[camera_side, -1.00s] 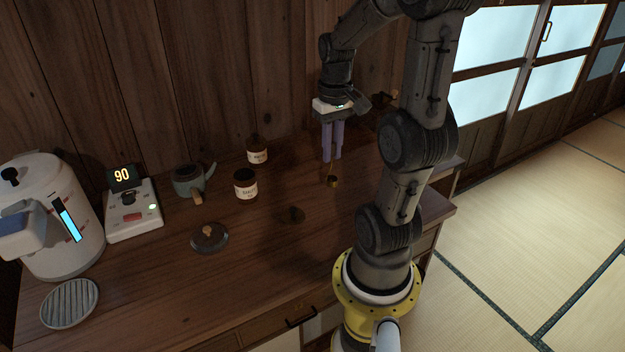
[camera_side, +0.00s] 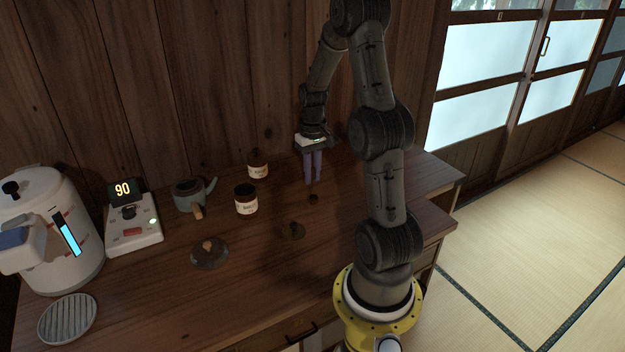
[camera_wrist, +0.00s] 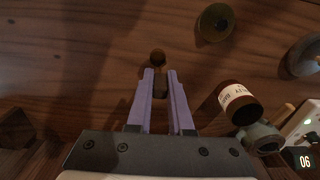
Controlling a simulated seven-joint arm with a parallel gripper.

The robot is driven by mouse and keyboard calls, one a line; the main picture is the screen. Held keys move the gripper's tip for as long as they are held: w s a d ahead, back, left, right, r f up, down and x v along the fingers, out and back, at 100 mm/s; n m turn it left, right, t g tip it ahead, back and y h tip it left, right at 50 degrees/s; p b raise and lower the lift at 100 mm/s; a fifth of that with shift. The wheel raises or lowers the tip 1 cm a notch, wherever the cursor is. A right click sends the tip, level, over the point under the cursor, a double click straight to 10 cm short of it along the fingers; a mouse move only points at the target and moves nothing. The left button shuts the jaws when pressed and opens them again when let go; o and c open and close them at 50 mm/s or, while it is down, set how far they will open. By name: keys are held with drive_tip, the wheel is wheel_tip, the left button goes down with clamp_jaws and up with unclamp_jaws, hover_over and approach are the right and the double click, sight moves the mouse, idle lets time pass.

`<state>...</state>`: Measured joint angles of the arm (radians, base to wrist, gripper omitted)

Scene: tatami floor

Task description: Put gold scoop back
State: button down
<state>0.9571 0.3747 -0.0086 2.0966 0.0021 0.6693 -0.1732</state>
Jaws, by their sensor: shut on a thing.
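My gripper (camera_side: 313,182) is shut on the gold scoop (camera_side: 313,198), with its fingers pointing down over the wooden counter. In the wrist view the scoop's round bowl (camera_wrist: 158,56) sticks out past the fingertips (camera_wrist: 160,76), and its dark handle lies between the fingers. In the side view the scoop is dim and hangs just below the fingertips, to the right of two dark labelled jars. The front jar (camera_side: 246,200) and the back jar (camera_side: 258,165) stand upright. I cannot tell whether the scoop touches the counter.
A gold-green disc (camera_side: 292,230) lies in front of the scoop. A dark lid with a wooden knob (camera_side: 209,253) lies to the left. A teapot (camera_side: 190,195), a scale reading 90 (camera_side: 133,225), a white kettle (camera_side: 50,230) and a ribbed dish (camera_side: 68,318) are farther left. A dark object (camera_wrist: 16,128) shows in the wrist view.

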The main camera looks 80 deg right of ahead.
drive_tip(key=shift+f, duration=1)
drive_tip(key=shift+f, duration=0.2)
drive_tip(key=c, duration=0.8)
unclamp_jaws()
drive_tip(key=shift+r, duration=0.15)
